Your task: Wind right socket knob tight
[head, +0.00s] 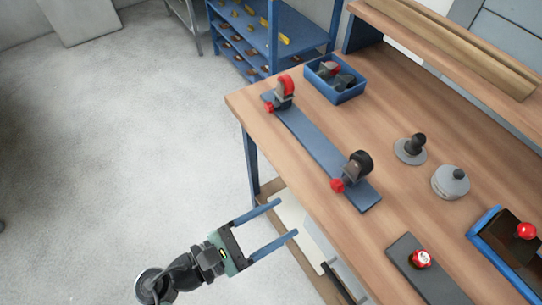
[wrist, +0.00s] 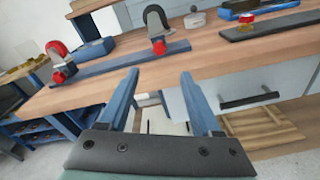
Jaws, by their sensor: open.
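On the workbench lies a long blue-grey bar (head: 322,150) with two sockets on it. The right socket (head: 359,166) has a black ring on a grey holder and a red knob (head: 337,186) on its left side. The left socket (head: 285,88) has a red ring and its own red knob (head: 268,107). In the wrist view, the right socket knob (wrist: 158,47) is just beyond my fingertips, between them in the picture. My gripper (head: 284,217) is open and empty, off the front edge of the bench, apart from the knob.
A blue bin (head: 336,97) of parts stands behind the bar. To the right are a black-topped grey stand (head: 411,156), a round grey pot (head: 450,187), a dark plate (head: 402,253) with a red knob, and a blue tray (head: 482,222). Drawers (wrist: 245,95) are below the bench edge.

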